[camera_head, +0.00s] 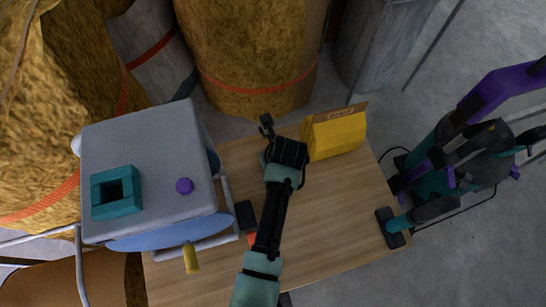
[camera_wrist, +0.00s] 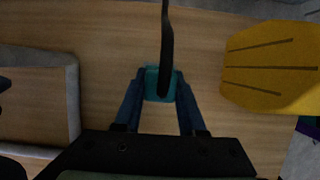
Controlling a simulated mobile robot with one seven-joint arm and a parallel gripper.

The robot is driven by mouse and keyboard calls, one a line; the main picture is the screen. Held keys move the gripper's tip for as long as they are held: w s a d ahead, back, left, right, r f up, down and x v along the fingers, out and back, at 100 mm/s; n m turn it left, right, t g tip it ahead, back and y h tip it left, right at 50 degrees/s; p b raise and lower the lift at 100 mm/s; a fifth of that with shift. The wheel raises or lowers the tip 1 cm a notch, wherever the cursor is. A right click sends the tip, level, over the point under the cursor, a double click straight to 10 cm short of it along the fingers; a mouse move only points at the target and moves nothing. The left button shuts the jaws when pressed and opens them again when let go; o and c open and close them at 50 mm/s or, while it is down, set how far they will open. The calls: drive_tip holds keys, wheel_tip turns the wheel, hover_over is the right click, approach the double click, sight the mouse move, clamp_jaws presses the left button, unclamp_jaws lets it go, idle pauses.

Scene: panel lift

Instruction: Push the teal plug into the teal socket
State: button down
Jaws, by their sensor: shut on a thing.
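The teal socket (camera_head: 118,208) is a square block with a dark opening, on the upper face of a grey box (camera_head: 150,140) at the left in the head view. My gripper (camera_head: 270,158) is over the wooden table, to the right of the grey box and apart from the socket. In the wrist view my gripper (camera_wrist: 158,92) has its two dark blue fingers on either side of the teal plug (camera_wrist: 152,88) and is shut on it. A black cable (camera_wrist: 166,40) runs up from the plug. In the head view my wrist mostly hides the plug.
A purple knob (camera_head: 184,186) sits right of the socket on the box. A yellow box (camera_head: 335,135) stands close right of my gripper. A black object (camera_head: 245,214) lies between box and arm.

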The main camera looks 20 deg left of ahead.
wheel_tip(320, 180, up, 17)
drive_tip(key=p, duration=0.3)
drive_tip(key=shift+f, duration=0.2)
drive_tip(key=d+n+g+h, duration=0.1)
drive_tip(key=d+n+g, duration=0.3)
drive_tip(key=n, duration=1)
drive_tip(key=d+f+n+g+h, duration=0.1)
drive_tip(key=d+n+g, duration=0.3)
drive_tip(key=n, duration=1.1)
drive_tip(key=shift+d+f+h, duration=0.2)
drive_tip(key=shift+d+h, duration=0.1)
drive_tip(key=shift+d, duration=0.65)
drive_tip(key=shift+s, duration=0.1)
